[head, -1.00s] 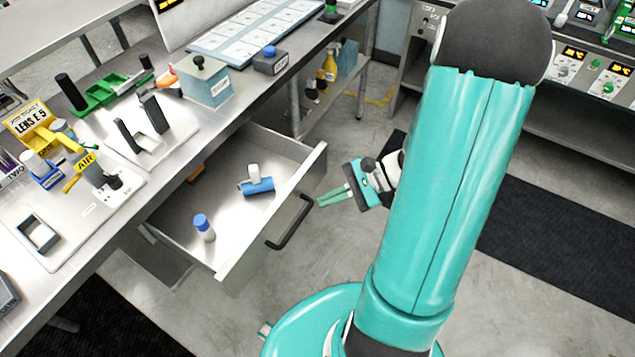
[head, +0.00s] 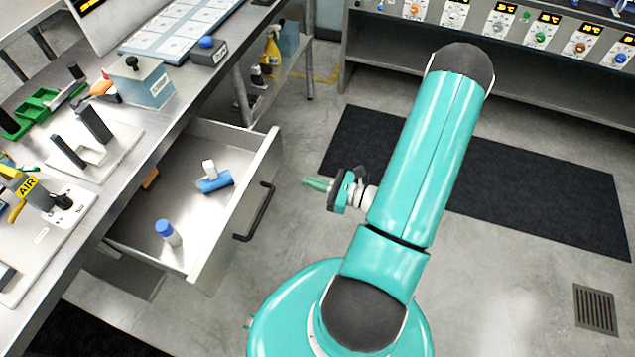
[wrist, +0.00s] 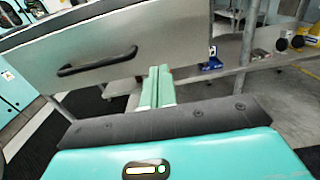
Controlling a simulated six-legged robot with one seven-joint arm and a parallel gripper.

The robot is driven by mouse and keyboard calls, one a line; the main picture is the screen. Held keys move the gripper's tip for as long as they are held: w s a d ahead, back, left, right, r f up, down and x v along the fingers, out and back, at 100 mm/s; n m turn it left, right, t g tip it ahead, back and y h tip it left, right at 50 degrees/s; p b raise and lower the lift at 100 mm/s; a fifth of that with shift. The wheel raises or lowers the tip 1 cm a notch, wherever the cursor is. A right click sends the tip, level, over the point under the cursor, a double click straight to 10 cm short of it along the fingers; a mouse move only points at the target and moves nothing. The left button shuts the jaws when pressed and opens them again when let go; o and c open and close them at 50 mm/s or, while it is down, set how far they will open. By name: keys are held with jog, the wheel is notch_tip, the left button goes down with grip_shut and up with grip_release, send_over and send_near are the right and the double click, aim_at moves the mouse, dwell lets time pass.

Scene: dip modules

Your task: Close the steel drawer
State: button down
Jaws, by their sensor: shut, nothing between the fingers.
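The steel drawer (head: 232,215) stands pulled out from under the bench in the head view. Its black bar handle (head: 258,212) is on the front panel. In the wrist view the drawer front (wrist: 170,52) and its handle (wrist: 97,61) lie ahead and to the left. My gripper (head: 312,183) is to the right of the drawer front, apart from it, with its green fingers pointing toward it. The fingers (wrist: 157,80) are together and empty in the wrist view, near the panel's lower edge and right of the handle.
Inside the drawer lie a blue-and-white part (head: 214,179), a blue-capped bottle (head: 167,232) and an orange item (head: 151,178). The bench top (head: 128,165) above holds fixtures and boxes. A shelf with bottles (head: 268,65) stands behind the drawer. Open floor (head: 300,130) lies right of the drawer.

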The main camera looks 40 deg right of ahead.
aim_at(269, 170)
jog(key=x, duration=0.9)
jog(key=shift+w+a, duration=0.2)
jog(key=shift+w, duration=0.15)
jog(key=x, duration=2.8)
jog(key=shift+w+a+r, duration=0.1)
jog(key=shift+w+a, duration=0.1)
jog(key=shift+w+a+r, duration=0.1)
jog(key=shift+a, duration=0.05)
